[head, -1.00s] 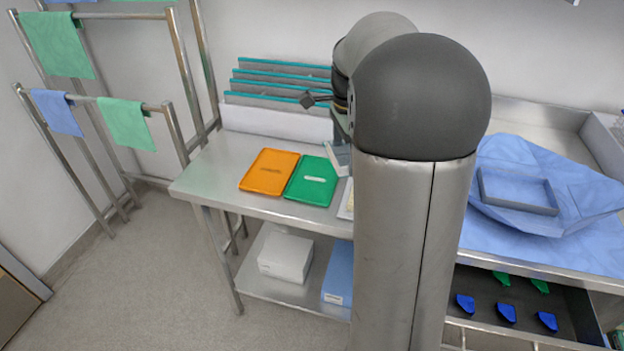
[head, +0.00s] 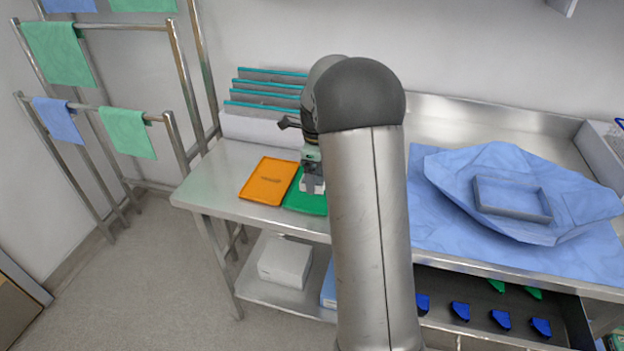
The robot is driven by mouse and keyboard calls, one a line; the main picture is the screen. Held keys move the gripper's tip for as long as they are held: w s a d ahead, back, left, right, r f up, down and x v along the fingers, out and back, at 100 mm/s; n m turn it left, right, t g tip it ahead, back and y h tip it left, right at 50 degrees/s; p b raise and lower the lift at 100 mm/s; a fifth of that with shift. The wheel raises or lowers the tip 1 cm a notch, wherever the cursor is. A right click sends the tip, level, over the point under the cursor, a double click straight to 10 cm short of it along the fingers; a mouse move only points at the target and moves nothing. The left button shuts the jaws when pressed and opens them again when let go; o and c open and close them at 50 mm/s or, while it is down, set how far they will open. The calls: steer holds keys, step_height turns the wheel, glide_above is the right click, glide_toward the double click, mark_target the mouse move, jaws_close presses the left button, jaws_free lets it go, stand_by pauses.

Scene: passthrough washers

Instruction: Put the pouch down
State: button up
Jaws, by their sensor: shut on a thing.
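My gripper (head: 313,184) points down over the green tray (head: 296,203) on the steel table, partly behind my arm. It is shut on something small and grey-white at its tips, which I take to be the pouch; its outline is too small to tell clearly. I cannot tell whether it touches the tray. The orange tray (head: 268,181) lies flat just left of the green one and looks empty apart from a dark mark. The right part of the green tray is hidden by my arm.
A rack with teal-edged grey dividers (head: 262,105) stands behind the trays. On the right, a grey open box (head: 512,200) sits on blue wrap (head: 450,225). Below, an open drawer (head: 470,290) holds blue and green pieces. A white box (head: 285,262) is on the lower shelf.

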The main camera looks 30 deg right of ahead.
steer(key=shift+w+a+f, duration=0.25)
steer(key=shift+w+f, duration=0.35)
steer(key=shift+f, duration=1.8)
